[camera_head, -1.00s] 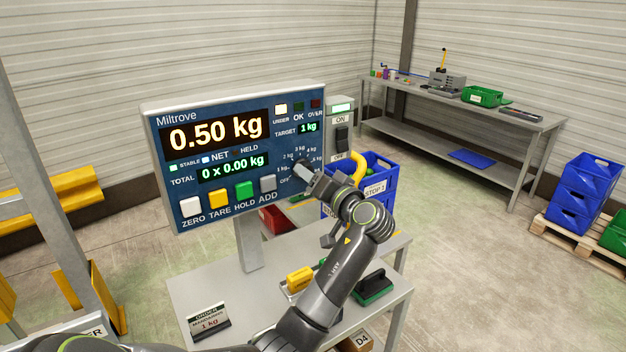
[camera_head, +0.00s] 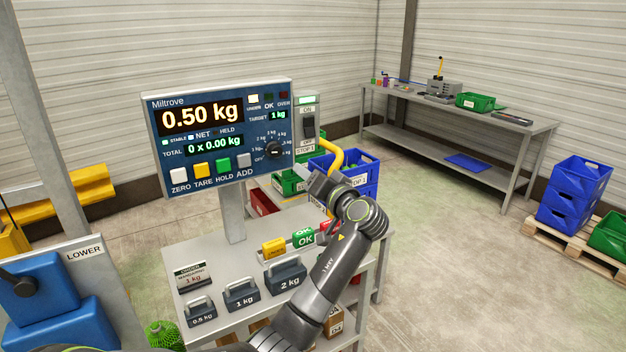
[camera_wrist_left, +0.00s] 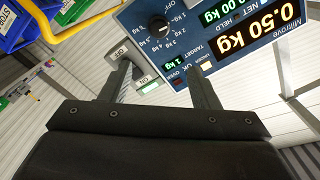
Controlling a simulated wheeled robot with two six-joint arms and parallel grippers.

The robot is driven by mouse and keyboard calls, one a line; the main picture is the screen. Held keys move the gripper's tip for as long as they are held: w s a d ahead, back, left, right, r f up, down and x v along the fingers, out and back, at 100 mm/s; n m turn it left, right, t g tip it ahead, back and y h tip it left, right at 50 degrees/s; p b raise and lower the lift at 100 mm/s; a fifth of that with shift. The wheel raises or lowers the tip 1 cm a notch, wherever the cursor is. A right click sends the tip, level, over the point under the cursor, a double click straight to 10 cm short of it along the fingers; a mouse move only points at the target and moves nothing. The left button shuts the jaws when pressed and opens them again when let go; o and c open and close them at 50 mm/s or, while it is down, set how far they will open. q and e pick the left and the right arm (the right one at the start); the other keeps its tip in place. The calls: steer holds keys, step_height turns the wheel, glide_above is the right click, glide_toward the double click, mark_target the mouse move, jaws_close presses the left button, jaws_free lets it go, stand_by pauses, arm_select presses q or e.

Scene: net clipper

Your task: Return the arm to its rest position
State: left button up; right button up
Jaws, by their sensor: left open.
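My left gripper (camera_head: 320,188) is in front of the blue weighing panel (camera_head: 221,178), to the lower right of its dial (camera_head: 274,149), and apart from it. Its fingers are hard to make out in the head view. In the left wrist view the two dark fingers (camera_wrist_left: 160,82) are spread with nothing between them. The dial (camera_wrist_left: 159,29) and the lit display (camera_wrist_left: 272,22) show upside down beyond them. The display reads 0.50 kg, with target 1 kg and total 0 x 0.00 kg. My right gripper is not in view.
A grey table below the panel bears several weights, including a 2 kg weight (camera_head: 286,275), and a green OK block (camera_head: 304,238). A switch box (camera_head: 307,128) is right of the panel. A blue machine (camera_head: 45,285) stands left. The floor (camera_head: 450,275) to the right is clear.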

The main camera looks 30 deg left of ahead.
arm_select(q)
steer(key=s+f+m+h, duration=0.1)
steer(key=s+f+h, duration=0.3)
steer(key=s+f, duration=0.6)
steer(key=s+f+m+h, duration=0.25)
steer(key=s+f, duration=0.25)
steer(key=f, duration=0.9)
steer(key=s+d+f+g+h, duration=0.1)
steer(key=s+d+f+h, duration=0.2)
steer(key=s, duration=0.5)
steer(key=s+d+f+g+h, duration=0.2)
steer(key=s+d, duration=0.1)
steer(key=s, duration=0.6)
steer(key=s+d+f+g+h, duration=0.1)
steer(key=s+d+f+h, duration=0.2)
steer(key=s, duration=0.5)
step_height(320, 180, down, 24)
steer(key=a+g, duration=0.1)
steer(key=a, duration=0.1)
steer(key=s+d+f+g, duration=0.1)
steer(key=s+f, duration=1.4)
steer(key=f, duration=0.1)
steer(key=shift+s+d+f+m+h, duration=0.25)
steer(key=shift+s+f+m+h, duration=0.05)
steer(key=shift+m+h, duration=0.15)
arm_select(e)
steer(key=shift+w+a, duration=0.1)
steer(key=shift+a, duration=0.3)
